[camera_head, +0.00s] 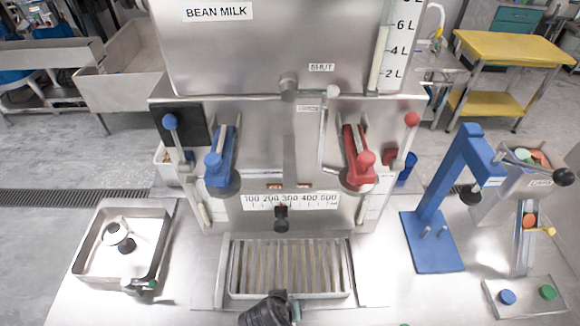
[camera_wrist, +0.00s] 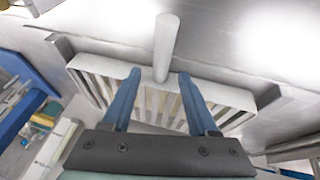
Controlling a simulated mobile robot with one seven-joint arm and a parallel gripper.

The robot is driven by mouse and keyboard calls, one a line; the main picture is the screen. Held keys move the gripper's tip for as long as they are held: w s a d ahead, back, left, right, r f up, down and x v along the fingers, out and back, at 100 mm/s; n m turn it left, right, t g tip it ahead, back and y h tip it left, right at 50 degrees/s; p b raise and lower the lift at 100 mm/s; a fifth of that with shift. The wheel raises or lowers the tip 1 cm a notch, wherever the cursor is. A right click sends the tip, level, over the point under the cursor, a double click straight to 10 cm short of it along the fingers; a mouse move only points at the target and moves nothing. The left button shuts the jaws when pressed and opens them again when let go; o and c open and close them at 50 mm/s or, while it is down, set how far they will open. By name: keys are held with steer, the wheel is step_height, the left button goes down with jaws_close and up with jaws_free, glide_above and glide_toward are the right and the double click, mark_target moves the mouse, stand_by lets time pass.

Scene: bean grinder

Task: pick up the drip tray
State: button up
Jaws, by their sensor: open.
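The drip tray (camera_head: 325,295) is a grey metal tray with a slatted grate, under the front of the bean milk machine. In the wrist view the drip tray (camera_wrist: 222,91) shows its front wall and a pale round bar handle (camera_wrist: 166,48) that sticks out from it. My gripper (camera_wrist: 160,75) is open, with one blue finger on each side of the handle. A gap shows on both sides of the handle. In the head view my gripper (camera_head: 281,296) is at the tray's front edge, partly hidden by my dark wrist.
The bean milk machine (camera_head: 290,130) rises behind the tray, with a blue lever (camera_head: 220,158) and a red lever (camera_head: 357,155) above. A square metal pan (camera_head: 163,240) stands left; a blue stand (camera_head: 432,240) stands right. The counter beside the tray is clear.

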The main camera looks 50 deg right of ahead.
steer(key=shift+w+d+f, duration=0.1)
steer(key=shift+d+f, duration=0.15)
steer(key=shift+f, duration=0.35)
jaws_close()
stand_by(1.1)
